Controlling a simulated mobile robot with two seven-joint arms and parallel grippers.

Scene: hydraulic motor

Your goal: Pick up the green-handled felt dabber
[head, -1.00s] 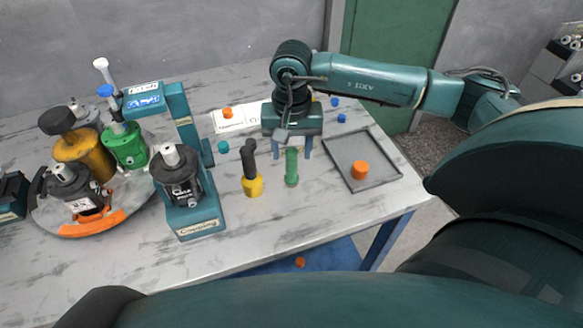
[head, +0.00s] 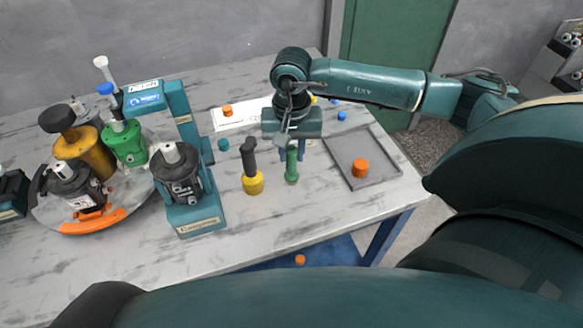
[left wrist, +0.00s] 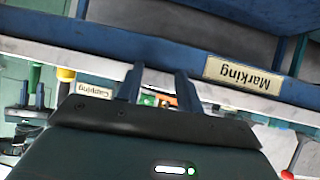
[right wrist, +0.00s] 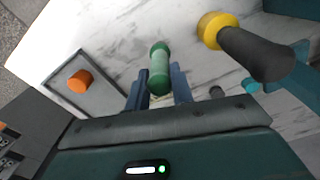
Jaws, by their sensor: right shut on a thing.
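The green-handled felt dabber (head: 291,172) stands upright on the table, right of a yellow-based dabber with a dark handle (head: 253,184). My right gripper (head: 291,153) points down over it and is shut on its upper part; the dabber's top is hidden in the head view. In the right wrist view the green handle (right wrist: 160,69) sits between the two blue fingers (right wrist: 157,90). My left gripper is outside the head view. In the left wrist view its two fingers (left wrist: 158,80) are apart with nothing between them, facing a blue table edge with a "Marking" label.
A grey tray (head: 386,180) with an orange cap (head: 360,168) lies at the right. The front table strip is clear.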

